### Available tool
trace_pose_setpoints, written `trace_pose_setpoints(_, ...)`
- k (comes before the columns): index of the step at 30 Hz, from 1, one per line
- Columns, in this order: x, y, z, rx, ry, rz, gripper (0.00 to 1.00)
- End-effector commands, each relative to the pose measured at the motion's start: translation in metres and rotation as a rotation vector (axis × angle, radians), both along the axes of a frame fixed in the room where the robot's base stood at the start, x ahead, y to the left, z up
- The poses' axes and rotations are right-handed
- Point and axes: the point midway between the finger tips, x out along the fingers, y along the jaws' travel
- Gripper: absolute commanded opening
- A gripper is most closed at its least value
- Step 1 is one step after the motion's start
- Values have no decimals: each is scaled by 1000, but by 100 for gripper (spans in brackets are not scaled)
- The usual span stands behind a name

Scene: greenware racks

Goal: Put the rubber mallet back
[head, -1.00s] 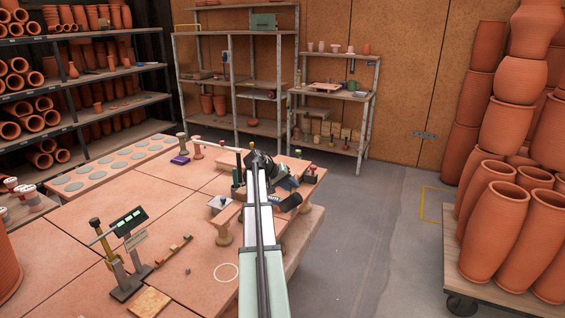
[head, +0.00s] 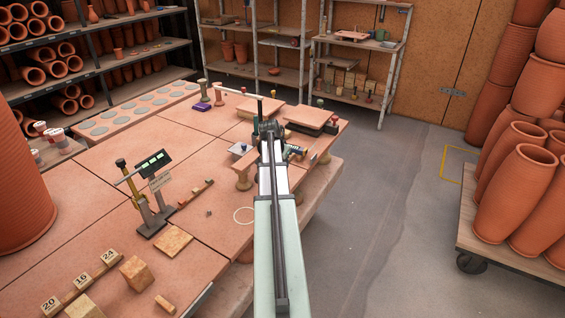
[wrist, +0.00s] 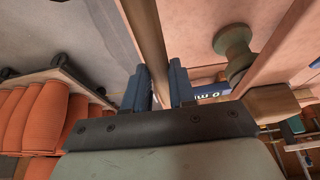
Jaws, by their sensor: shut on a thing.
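My gripper (wrist: 159,88) has its two dark blue fingers on either side of a brown wooden shaft (wrist: 146,40), which I take to be the mallet's handle. The shaft runs from between the fingers to the top edge of the wrist view. The mallet's head does not show clearly in any view. In the head view my arm reaches over the table, and its forearm and wrist hide the fingers and most of what they hold.
A scale stand (head: 152,205) and numbered blocks (head: 80,283) are nearer. A cart of tall pots (head: 500,255) stands right, across clear floor (head: 385,215).

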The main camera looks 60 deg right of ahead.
Motion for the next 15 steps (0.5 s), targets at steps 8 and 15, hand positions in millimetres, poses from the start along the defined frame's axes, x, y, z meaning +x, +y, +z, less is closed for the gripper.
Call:
trace_pose_setpoints(8,0,0,-18,1,3,1,0)
trace_pose_setpoints(15,0,0,-41,1,4,1,0)
